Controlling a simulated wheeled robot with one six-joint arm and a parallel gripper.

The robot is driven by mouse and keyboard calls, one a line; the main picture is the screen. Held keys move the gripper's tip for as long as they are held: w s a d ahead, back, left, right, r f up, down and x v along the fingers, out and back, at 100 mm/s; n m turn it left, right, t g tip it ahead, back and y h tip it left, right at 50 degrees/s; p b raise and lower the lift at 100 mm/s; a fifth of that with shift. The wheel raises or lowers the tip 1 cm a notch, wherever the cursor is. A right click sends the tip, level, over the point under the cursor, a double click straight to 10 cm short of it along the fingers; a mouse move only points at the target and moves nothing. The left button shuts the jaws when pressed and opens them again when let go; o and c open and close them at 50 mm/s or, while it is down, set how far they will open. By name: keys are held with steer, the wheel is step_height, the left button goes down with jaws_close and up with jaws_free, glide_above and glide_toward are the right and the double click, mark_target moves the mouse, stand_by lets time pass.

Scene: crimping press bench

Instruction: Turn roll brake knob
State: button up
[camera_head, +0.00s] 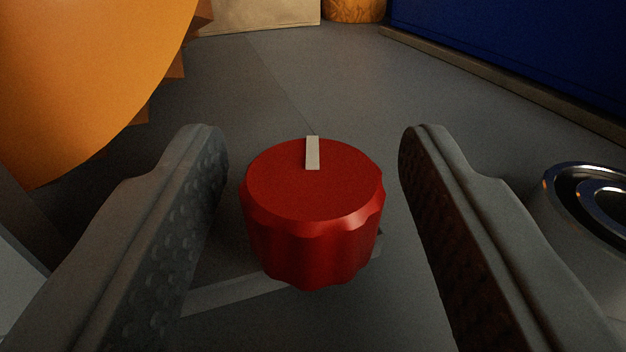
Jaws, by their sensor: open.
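The roll brake knob (313,215) is a red, fluted round knob with a pale pointer mark on its top. The mark points away from me, toward the top of the picture. My gripper (313,145) is open, with one dark, textured finger on each side of the knob. There is a visible gap between the knob and each finger, a little wider on the right at the tips. A pale grey line on the surface shows beside and partly behind the knob at lower left.
A large orange rounded part (85,75) stands close at the upper left. A dark blue panel (520,50) is at the upper right. A shiny metal-rimmed cylinder (590,205) is at the right edge. A pale box (260,15) stands at the back. The grey surface (300,85) beyond the knob is clear.

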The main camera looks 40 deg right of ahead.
steer(key=v, duration=1.7)
steer(key=shift+s+a+f, duration=0.1)
steer(key=shift+s, duration=0.05)
